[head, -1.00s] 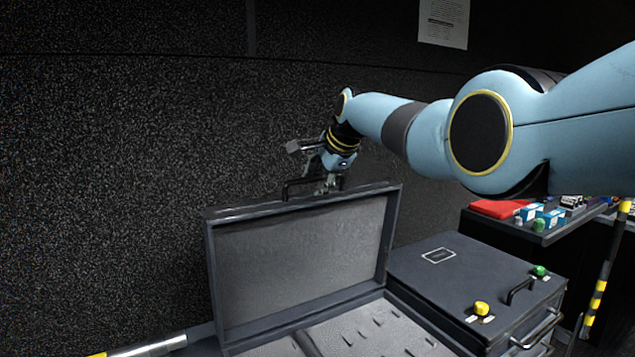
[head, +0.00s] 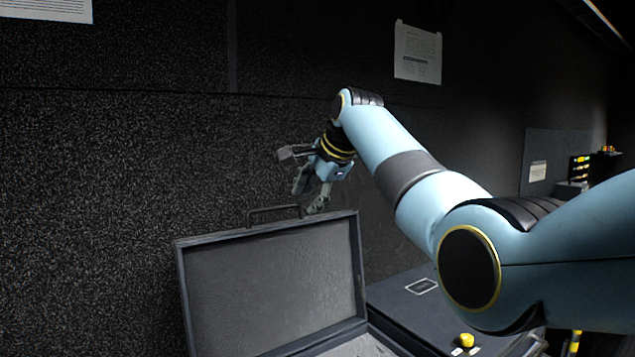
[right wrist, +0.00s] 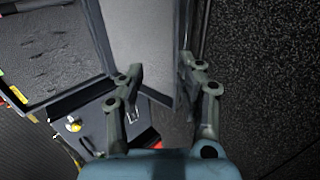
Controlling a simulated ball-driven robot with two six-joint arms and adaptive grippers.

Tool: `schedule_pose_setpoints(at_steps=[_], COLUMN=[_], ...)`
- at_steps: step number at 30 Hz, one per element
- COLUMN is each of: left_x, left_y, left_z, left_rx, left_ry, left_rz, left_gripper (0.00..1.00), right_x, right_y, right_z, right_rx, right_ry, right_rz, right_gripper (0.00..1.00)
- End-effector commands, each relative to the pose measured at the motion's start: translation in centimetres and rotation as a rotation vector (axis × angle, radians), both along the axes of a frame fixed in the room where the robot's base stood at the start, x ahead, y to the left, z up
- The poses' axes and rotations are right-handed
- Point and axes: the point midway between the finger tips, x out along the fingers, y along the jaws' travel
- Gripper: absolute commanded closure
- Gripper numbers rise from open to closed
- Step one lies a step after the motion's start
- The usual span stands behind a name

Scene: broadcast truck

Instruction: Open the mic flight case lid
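The mic flight case lid (head: 275,285) stands raised, close to upright, with its grey lined inside facing me in the head view. Its black handle (head: 274,213) sticks up from the top edge. My right gripper (head: 308,205) is open and empty, just above and beside the right end of the handle, apart from it. In the right wrist view the gripper's fingers (right wrist: 158,75) are spread, with the lid's edge (right wrist: 180,50) beyond them. The foam-lined case base (right wrist: 45,50) shows at the left there. My left gripper is not in view.
A second closed dark case (head: 400,300) with a yellow knob (head: 467,340) stands right of the open case, partly behind my right arm. A dark textured wall (head: 110,180) is close behind the lid. Papers hang on the wall.

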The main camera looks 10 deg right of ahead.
Motion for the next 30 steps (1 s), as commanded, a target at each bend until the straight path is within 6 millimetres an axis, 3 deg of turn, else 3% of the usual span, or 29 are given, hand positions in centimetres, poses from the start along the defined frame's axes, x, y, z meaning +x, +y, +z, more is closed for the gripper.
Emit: schedule_pose_setpoints(at_steps=[7, 18, 21, 23, 25, 27, 30], left_x=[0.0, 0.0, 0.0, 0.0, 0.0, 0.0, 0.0], left_y=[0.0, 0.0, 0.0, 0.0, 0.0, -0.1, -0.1], left_z=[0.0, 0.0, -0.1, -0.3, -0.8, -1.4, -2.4], left_rx=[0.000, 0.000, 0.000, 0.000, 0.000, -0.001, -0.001], left_ry=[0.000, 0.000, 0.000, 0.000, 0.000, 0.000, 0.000], left_rz=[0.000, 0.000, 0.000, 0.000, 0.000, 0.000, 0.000], left_gripper=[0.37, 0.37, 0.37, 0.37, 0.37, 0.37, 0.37], right_x=[-2.2, -2.6, -2.8, -3.1, -4.1, -6.0, -10.0], right_y=[-0.8, -1.0, -1.1, -1.5, -2.3, -3.5, -5.4], right_z=[2.7, 3.2, 2.4, 0.4, -3.8, -9.9, -19.0], right_rx=[0.000, 0.000, -0.007, -0.025, -0.069, -0.138, -0.253], right_ry=[-0.002, -0.001, 0.003, 0.010, 0.026, 0.046, 0.076], right_rz=[-0.001, 0.000, 0.003, 0.015, 0.046, 0.095, 0.193], right_gripper=[0.64, 0.64, 0.77, 0.85, 0.94, 1.00, 1.00])
